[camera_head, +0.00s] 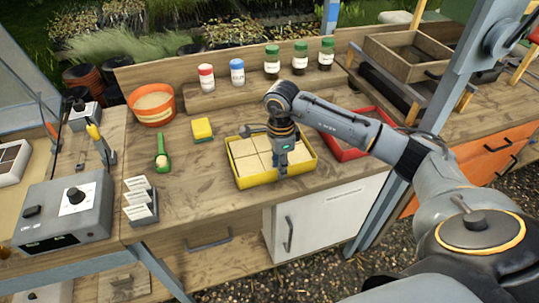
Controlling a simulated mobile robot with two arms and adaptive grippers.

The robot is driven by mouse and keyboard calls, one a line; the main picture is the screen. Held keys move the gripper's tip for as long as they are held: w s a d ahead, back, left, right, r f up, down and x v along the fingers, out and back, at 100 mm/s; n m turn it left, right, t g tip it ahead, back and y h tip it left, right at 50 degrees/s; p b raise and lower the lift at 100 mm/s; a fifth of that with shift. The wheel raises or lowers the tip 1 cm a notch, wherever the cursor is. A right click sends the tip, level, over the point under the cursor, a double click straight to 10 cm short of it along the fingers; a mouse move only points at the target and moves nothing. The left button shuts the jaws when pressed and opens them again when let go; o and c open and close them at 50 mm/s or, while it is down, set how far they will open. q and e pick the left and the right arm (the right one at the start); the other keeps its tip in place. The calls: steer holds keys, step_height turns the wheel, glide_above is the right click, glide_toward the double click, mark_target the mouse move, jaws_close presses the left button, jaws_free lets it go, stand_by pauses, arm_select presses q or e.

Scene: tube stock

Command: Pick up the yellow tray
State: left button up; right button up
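The yellow tray (240,184) sits on the wooden bench near its front edge. Several pale square pieces (245,165) fill it. My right arm reaches in from the right, and my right gripper (282,172) points down at the right part of the tray, close to its front wall. The fingers are small and dark, and I cannot tell whether they are open or shut or whether they touch the tray. The arm covers part of the tray's back right. My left gripper is not in view.
A red tray (345,153) stands just right of the yellow tray, partly behind my arm. A yellow sponge (202,130), green scoop (162,161), card holder (140,206) and orange pot (152,104) are to the left. Several capped jars (272,62) stand on the back shelf.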

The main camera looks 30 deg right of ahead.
jaws_close()
steer(key=shift+r, duration=0.15)
